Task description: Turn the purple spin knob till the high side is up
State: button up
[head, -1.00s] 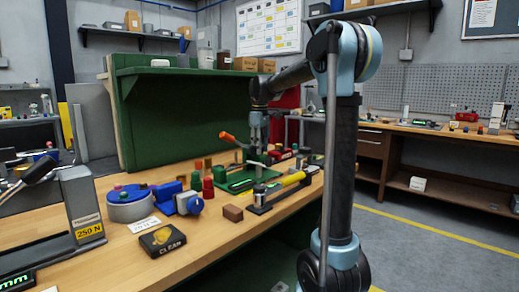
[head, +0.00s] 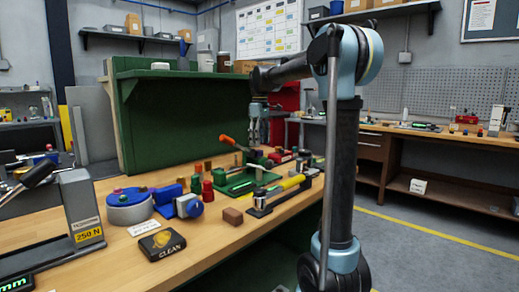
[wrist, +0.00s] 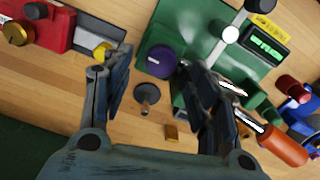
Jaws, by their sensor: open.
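The purple spin knob (wrist: 161,61) is a dark round knob on a green base (wrist: 202,12) in the wrist view. I cannot make out which side of it is high. My gripper (wrist: 157,80) is open, with one finger to the left of the knob and one to the right in the picture. The fingers look apart from the knob and nothing is between them in contact. In the head view my gripper (head: 258,136) hangs above the green fixture (head: 238,187) on the bench; the knob cannot be picked out there.
An orange-handled lever (wrist: 284,146) lies close to the right finger. A grey post (wrist: 147,95) and a small brown block (wrist: 171,131) are below the knob. A red box (wrist: 45,30) is at upper left.

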jog(key=shift+r, duration=1.7)
notch_tip(320, 180, up, 2)
jog(key=m, duration=0.5)
notch_tip(320, 180, up, 7)
jog(key=m, duration=1.6)
send_over(259, 154)
jog(key=w, duration=0.2)
notch_tip(259, 154, down, 17)
jog(key=shift+w, duration=0.1)
jog(key=c, duration=1.1)
